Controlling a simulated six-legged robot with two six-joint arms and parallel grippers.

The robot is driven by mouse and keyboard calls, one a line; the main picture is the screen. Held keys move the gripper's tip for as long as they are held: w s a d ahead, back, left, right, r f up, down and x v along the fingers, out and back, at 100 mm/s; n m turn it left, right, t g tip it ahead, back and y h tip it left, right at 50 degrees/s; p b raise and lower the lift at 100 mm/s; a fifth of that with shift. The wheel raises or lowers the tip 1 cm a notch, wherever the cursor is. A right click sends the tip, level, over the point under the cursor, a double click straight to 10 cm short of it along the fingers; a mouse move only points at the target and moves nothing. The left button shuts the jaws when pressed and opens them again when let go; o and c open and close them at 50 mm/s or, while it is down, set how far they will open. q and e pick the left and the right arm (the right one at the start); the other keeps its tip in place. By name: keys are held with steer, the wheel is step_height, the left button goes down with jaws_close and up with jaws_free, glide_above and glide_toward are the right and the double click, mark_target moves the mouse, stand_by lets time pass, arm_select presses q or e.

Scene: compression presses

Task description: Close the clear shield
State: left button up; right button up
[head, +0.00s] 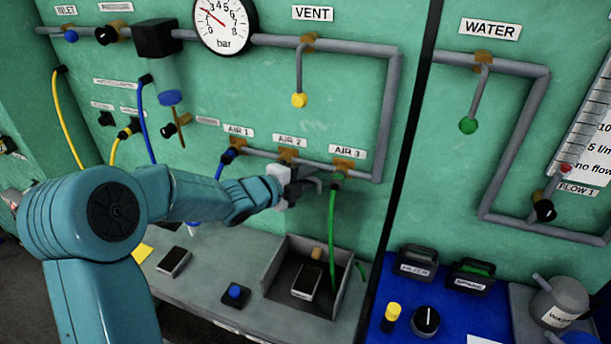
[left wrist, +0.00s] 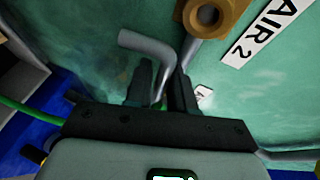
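I cannot make out a clear shield in either view. My left gripper (head: 292,187) is at the green wall panel by the AIR 2 valve (head: 288,156), its arm reaching in from the left. In the left wrist view its two dark fingers (left wrist: 161,92) stand apart, with a bent grey handle (left wrist: 148,45) running down at the gap between them. Whether the fingers touch or grip this handle is not clear. The AIR 2 valve's brass fitting (left wrist: 212,14) is just above. My right gripper is not in view.
A grey open-topped tray (head: 272,272) stands on the grey bench (head: 205,285), below the gripper, with a small block and device inside. A green hose (head: 332,235) hangs down into it. A blue button (head: 235,293) and a small dark device (head: 174,261) are left of it.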

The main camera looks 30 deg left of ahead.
arm_select(q)
steer(key=shift+s+a+r, duration=0.1)
steer(key=shift+s+a, duration=0.05)
steer(key=shift+s, duration=0.2)
steer(key=shift+c, duration=1.3)
steer(key=shift+w, duration=0.1)
jaws_close()
steer(key=shift+w, duration=0.1)
